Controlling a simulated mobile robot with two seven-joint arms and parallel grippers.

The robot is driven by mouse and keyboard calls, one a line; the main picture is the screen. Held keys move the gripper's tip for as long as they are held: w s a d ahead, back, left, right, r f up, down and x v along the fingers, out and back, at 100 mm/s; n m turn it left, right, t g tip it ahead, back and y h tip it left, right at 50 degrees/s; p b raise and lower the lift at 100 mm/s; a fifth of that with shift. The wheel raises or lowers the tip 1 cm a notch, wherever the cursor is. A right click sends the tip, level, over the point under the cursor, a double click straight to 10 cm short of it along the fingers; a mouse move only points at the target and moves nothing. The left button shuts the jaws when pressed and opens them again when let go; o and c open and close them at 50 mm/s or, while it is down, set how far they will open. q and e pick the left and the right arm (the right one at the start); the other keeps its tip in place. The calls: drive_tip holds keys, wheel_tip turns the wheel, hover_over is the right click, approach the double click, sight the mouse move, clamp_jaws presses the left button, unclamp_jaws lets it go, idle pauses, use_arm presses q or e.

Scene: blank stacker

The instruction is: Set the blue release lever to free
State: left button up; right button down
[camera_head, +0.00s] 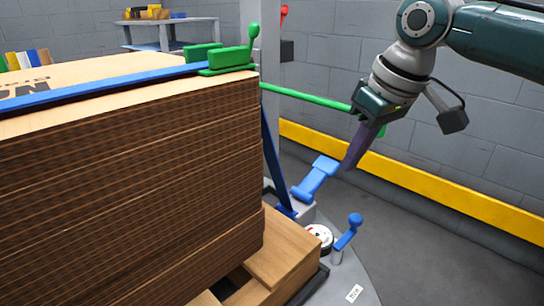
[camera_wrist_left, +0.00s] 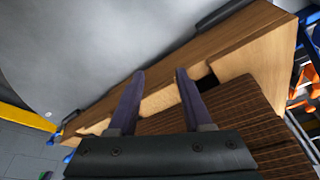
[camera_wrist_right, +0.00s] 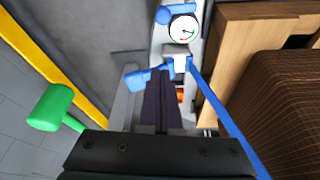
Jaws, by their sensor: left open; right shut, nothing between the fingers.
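A blue lever with a wide flat paddle (camera_head: 318,176) slopes up to the right from a grey mount low beside the stack. It also shows in the right wrist view (camera_wrist_right: 140,80). A second blue handle with a round knob (camera_head: 350,232) stands beside a dial. No label shows which is the release lever. My right gripper (camera_head: 348,166) is shut and empty, pointing down just right of the paddle. In its wrist view the fingertips (camera_wrist_right: 160,76) overlap the paddle's edge; I cannot tell whether they touch. My left gripper (camera_wrist_left: 159,73) is open and empty above wood, outside the head view.
A tall stack of brown sheets (camera_head: 130,180) fills the left on wooden bearers (camera_head: 285,250). A green bar (camera_head: 305,97) runs behind my right gripper. A round white dial (camera_head: 318,236) is low down. A yellow rail (camera_head: 440,197) lines the wall; the floor at right is clear.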

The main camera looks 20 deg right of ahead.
sight(348, 232)
use_arm(q)
wheel_tip(348, 232, down, 8)
drive_tip(key=b, duration=0.7)
drive_tip(key=shift+r, duration=0.25)
use_arm(e)
drive_tip(key=x, duration=1)
drive_tip(key=shift+s+d, duration=0.1)
drive_tip(key=shift+s, duration=0.05)
drive_tip(key=shift+s+d, duration=0.25)
drive_tip(key=shift+s, duration=0.95)
drive_tip(key=shift+s+d+r, duration=0.1)
drive_tip(key=shift+s, duration=0.65)
